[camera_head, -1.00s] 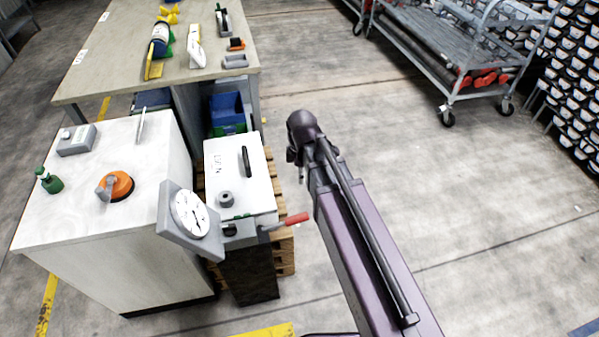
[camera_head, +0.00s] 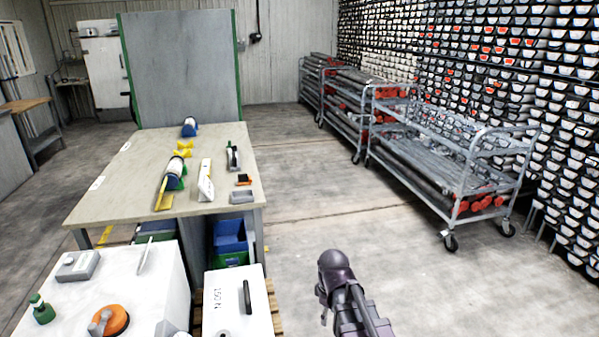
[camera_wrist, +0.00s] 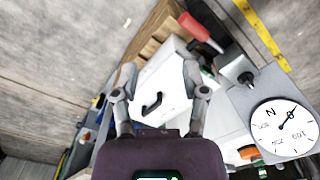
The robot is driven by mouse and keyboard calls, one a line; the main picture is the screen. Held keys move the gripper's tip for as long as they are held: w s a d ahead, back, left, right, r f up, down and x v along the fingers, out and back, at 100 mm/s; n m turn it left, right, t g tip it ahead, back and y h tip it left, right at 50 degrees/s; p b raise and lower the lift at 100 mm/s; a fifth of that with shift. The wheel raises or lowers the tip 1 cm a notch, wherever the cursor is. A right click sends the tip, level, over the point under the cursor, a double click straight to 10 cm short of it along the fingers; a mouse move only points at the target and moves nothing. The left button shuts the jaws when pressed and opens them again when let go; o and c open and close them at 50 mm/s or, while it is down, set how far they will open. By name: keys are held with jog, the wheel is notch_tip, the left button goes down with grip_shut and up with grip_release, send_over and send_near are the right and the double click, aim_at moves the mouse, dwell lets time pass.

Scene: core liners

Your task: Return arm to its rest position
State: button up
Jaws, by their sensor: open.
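My arm (camera_head: 350,300) shows at the bottom centre of the head view, over bare floor to the right of a white box. My gripper (camera_wrist: 160,82) shows in the wrist view with its two fingers spread apart and nothing between them. Beyond the fingers in that view is the white box (camera_wrist: 172,88) with a black handle. The fingers are not clearly seen in the head view.
A white box (camera_head: 226,300) and a white cabinet (camera_head: 155,299) stand left of my arm. A workbench (camera_head: 112,190) with tools is behind them. Wheeled racks (camera_head: 462,205) stand at right. A dial gauge (camera_wrist: 285,127) is at right in the wrist view. Open floor (camera_head: 330,215) lies between.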

jog(key=s+d+r+m+p, duration=0.4)
jog(key=d+r+m, duration=0.1)
jog(key=d+m, duration=0.4)
jog(key=shift+s+m, duration=0.15)
jog(key=shift+m, duration=0.75)
